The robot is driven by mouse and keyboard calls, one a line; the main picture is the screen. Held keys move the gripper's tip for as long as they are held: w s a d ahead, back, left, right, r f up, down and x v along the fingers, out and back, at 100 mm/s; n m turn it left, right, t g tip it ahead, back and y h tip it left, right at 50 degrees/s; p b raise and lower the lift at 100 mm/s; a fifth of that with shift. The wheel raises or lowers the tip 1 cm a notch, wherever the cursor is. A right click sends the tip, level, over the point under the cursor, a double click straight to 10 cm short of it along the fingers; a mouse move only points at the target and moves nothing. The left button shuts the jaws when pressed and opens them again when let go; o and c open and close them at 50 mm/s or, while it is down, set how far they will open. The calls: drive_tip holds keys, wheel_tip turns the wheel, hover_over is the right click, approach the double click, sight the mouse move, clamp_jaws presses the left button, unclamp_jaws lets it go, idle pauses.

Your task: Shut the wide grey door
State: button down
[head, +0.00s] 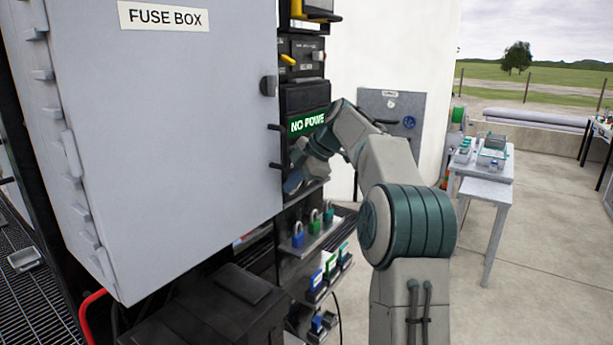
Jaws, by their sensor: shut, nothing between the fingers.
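The wide grey door (165,150) fills the left of the head view and carries a "FUSE BOX" label (163,16). A dark knob (268,86) sits near its right edge, and several latch-like pieces run down its left side. I cannot tell from this view how far it stands open. My gripper (293,182) is shut and empty just right of the door's lower right edge, in front of the dark rack. Its fingertips are hard to make out, and I cannot tell whether they touch the door.
A dark rack right of the door holds a green "NO POWER" display (307,122). Below are shelves with several padlocks (314,216). A black case (215,305) stands under the door. A grey table (484,165) stands at right. Concrete floor between is clear.

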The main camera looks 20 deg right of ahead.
drive_tip(key=shift+a+r, duration=0.15)
drive_tip(key=shift+a, duration=0.1)
drive_tip(key=s+d+r, duration=0.4)
drive_tip(key=d+r, duration=0.3)
drive_tip(key=d, duration=0.1)
drive_tip(key=shift+s+d+r, duration=0.35)
drive_tip(key=shift+d, duration=0.05)
drive_tip(key=s+a+f+m+h, duration=0.4)
drive_tip(key=s+a+f+m, duration=0.1)
drive_tip(key=s+a+m, duration=0.7)
drive_tip(key=s+a+f+m+h, duration=0.1)
drive_tip(key=s+f+m, duration=0.3)
drive_tip(key=s+f, duration=0.4)
drive_tip(key=s+a+f+m+h, duration=0.1)
drive_tip(key=s+a+f+m, duration=0.1)
drive_tip(key=s+f, duration=0.7)
drive_tip(key=s+m, duration=0.1)
drive_tip(key=s, duration=0.4)
drive_tip(key=shift+f+m, duration=0.25)
drive_tip(key=shift+m, duration=0.15)
